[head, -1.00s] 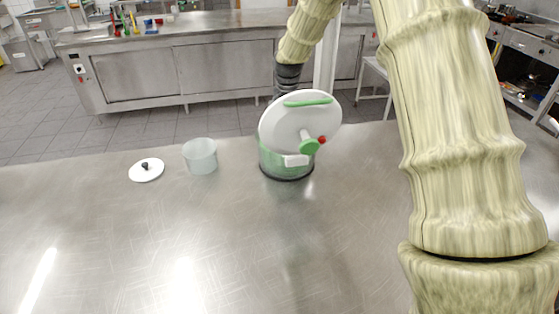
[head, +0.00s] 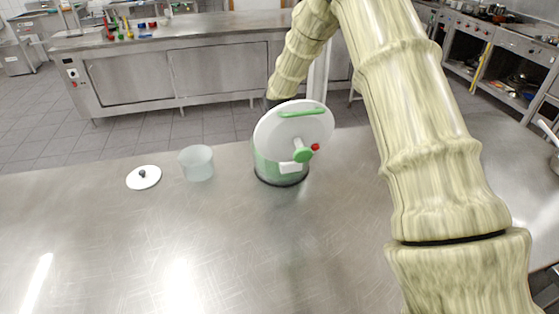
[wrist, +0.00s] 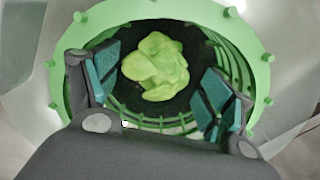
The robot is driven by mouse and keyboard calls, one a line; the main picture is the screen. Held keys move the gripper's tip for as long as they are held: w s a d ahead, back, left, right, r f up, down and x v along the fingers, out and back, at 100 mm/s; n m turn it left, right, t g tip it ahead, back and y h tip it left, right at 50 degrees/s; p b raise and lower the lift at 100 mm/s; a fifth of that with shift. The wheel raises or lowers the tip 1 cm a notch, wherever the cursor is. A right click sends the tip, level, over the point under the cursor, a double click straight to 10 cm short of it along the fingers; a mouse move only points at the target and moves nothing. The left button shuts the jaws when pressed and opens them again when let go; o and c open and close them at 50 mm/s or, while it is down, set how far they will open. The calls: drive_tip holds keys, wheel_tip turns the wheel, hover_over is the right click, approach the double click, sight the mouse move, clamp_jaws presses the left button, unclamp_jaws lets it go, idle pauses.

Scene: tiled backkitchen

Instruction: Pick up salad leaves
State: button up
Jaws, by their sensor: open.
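The salad leaves (wrist: 156,67) are a pale green crumpled clump in the wrist view, lying in a green slotted basket with a dark bottom. The basket's green rim (wrist: 262,75) surrounds my gripper (wrist: 158,92). The gripper is open, with one teal-padded finger on each side of the leaves and clear gaps between. It points down into the basket; whether the fingertips reach leaf height I cannot tell. In the head view the spinner's pot (head: 270,171) stands on the steel table with its white lid (head: 285,128) tilted up in front. The lid hides the gripper and leaves there.
A translucent tub (head: 197,164) and a small white lid with a dark knob (head: 144,177) lie left of the pot on the steel table (head: 110,250). The table's front is clear. A steel counter (head: 170,65) stands behind, across the floor.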

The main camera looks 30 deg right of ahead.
drive_tip(key=shift+f+p, duration=0.4)
drive_tip(key=shift+f, duration=0.85)
drive_tip(key=shift+d, duration=0.1)
drive_tip(key=shift+c, duration=0.3)
drive_tip(key=c, duration=1.1)
